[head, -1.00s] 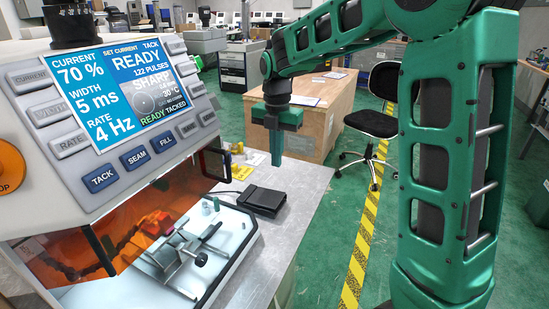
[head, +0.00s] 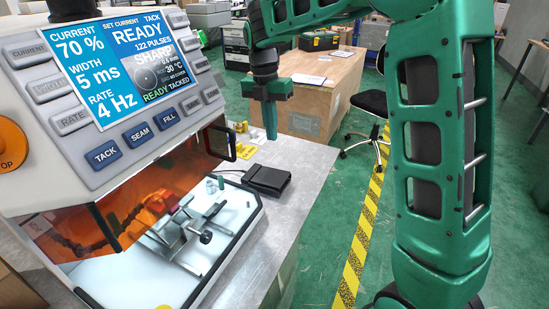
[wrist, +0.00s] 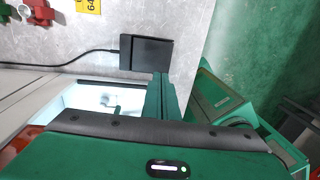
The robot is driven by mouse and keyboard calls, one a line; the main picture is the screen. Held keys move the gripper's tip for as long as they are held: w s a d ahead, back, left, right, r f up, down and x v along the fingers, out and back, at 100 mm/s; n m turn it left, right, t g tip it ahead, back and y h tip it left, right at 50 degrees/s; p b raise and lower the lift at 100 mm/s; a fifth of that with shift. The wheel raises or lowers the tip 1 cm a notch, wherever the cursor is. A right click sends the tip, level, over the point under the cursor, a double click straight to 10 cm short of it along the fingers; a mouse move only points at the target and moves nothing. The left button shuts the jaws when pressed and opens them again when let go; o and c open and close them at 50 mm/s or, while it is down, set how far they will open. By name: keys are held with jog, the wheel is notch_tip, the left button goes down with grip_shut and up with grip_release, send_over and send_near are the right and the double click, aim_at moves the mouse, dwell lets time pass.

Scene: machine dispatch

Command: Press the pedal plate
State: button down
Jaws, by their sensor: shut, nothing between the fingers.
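The pedal plate is a flat black pedal (head: 267,179) on the grey metal bench top, beside the machine's front right corner, with a cable running from it. It also shows in the wrist view (wrist: 146,54), just beyond the fingertips. My gripper (head: 271,138) is green, points down, and is shut with nothing in it. In the head view it appears above and behind the pedal. In the wrist view its closed fingers (wrist: 162,80) overlap the near edge of the pedal's outline. They look apart from it; the exact height gap cannot be told.
The machine (head: 110,130) with a lit screen, buttons and an orange shield fills the left. A wooden crate (head: 310,122) and a black chair (head: 368,125) stand behind. Small yellow and red parts lie on the bench behind the pedal. The bench's right front is clear.

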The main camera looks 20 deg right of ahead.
aim_at(276, 178)
jog(key=f, duration=0.9)
jog(key=s+d+f, duration=0.1)
jog(key=f, duration=0.3)
jog(key=shift+f, duration=0.3)
